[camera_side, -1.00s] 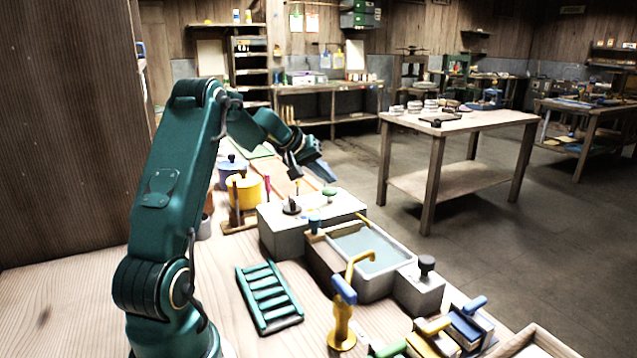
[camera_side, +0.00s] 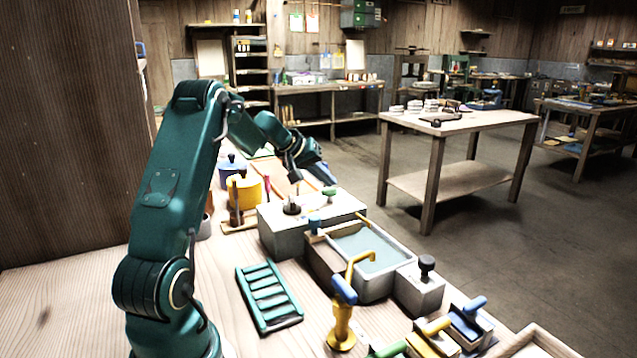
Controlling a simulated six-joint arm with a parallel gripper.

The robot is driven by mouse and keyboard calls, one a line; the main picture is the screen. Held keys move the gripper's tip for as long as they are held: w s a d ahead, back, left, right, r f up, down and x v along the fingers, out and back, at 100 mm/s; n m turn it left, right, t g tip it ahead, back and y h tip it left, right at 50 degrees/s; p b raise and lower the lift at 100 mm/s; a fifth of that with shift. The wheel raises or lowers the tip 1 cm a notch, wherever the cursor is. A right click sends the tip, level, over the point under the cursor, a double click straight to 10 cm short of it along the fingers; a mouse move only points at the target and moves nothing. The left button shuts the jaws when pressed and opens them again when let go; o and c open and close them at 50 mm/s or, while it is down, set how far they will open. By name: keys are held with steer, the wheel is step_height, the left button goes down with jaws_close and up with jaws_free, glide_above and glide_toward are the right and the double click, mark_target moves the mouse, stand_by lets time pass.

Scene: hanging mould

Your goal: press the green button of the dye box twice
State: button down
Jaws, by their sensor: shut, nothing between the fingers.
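The grey dye box (camera_side: 288,236) stands on the bench in the middle of the view. Its green button (camera_side: 329,195) is on the top, toward the back right, beside a dark knob (camera_side: 291,208). My gripper (camera_side: 328,179) is shut and empty, pointing down and right. Its tips appear just above the green button in the picture; I cannot tell whether they touch it. The button's far side is hard to make out behind the tips.
A water-filled basin (camera_side: 318,262) adjoins the box, with a yellow tap (camera_side: 342,320) in front. A green rack (camera_side: 268,298) lies at the left. A grey block with a black knob (camera_side: 427,266) is at the right.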

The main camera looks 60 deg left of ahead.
mark_target(326, 192)
steer(key=shift+f, duration=1.05)
stand_by(1.1)
steer(key=shift+r, duration=1.4)
steer(key=shift+r, duration=0.1)
steer(key=shift+r, duration=2.45)
step_height(326, 192, up, 4)
steer(key=shift+f, duration=0.1)
stand_by(0.4)
steer(key=shift+f, duration=0.1)
